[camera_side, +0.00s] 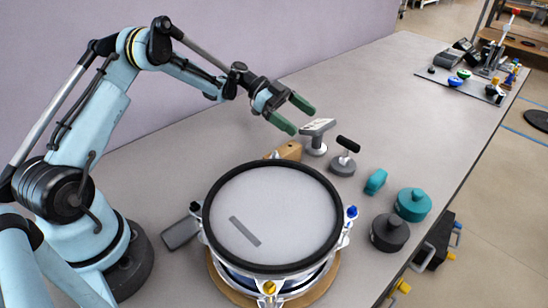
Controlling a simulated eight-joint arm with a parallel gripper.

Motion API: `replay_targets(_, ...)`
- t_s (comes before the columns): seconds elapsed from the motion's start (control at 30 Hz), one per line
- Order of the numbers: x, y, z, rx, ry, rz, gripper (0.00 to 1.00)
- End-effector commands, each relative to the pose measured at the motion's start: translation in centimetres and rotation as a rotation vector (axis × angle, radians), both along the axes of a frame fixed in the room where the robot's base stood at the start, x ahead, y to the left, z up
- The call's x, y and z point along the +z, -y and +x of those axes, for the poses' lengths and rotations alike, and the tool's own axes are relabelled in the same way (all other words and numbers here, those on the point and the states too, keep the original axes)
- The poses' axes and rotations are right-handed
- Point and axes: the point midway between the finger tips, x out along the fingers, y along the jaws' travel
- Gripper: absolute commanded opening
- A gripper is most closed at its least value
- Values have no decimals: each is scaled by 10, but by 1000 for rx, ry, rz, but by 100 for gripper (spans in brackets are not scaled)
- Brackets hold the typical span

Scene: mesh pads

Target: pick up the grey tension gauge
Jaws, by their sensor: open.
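Several grey pieces are in view, and I cannot tell for sure which is the tension gauge. A dark grey round piece with a knob (390,234) stands near the right table edge. A light grey piece with a slanted rectangular head (317,128) stands behind the drum. A grey round base with a black bar handle (342,163) stands just right of it. My gripper (303,121) has green fingers spread apart, with nothing between them. It is in the air, close to the left of the slanted-head piece in the picture; contact is not visible.
A drum with a pale mesh head (285,205) fills the table's front middle. A teal round piece (413,204) and a small teal block (375,181) stand to its right. A wooden block (290,151) is partly hidden behind it. The table's far middle (375,85) is clear.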

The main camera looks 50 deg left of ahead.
Motion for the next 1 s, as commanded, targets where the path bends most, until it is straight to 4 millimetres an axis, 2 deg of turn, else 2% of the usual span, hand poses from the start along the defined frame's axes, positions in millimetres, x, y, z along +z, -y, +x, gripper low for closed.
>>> replay_targets(0.4, -18, 43, 13, 0, 1, 0, 100)
replay_targets(0.67, -19, 45, 14, 1, 0, 0, 98)
replay_targets(1.0, -19, 45, 14, 1, 0, 0, 46)
